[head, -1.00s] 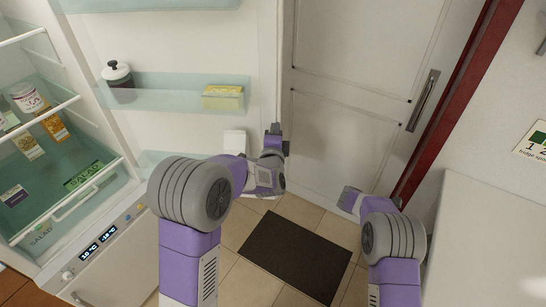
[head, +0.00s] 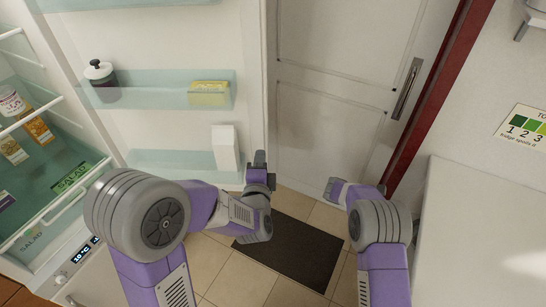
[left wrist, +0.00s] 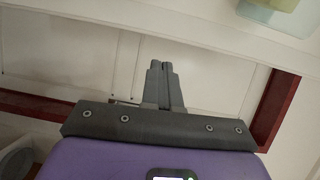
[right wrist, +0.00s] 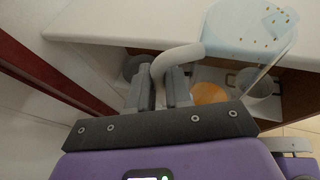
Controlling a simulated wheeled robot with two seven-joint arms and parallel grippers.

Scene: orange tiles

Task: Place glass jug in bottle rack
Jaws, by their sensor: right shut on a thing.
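The glass jug (right wrist: 250,35) shows in the right wrist view as a clear, bluish body with small brown specks and a pale curved handle. My right gripper (right wrist: 160,88) is shut on that handle, with the jug body to the right of the fingers. In the head view I cannot make out the jug or the right fingers. My left gripper (head: 260,163) is in front of the open fridge door; its fingers are together and empty in the left wrist view (left wrist: 160,85). The low door shelf (head: 185,160), which may be the bottle rack, holds a white carton (head: 224,148).
A higher door shelf (head: 150,97) holds a dark jar (head: 101,80) and a yellow box (head: 209,93). Fridge shelves with cartons are at left. A closed white door (head: 335,115), dark mat (head: 290,250) and white counter (head: 480,235) lie ahead and right.

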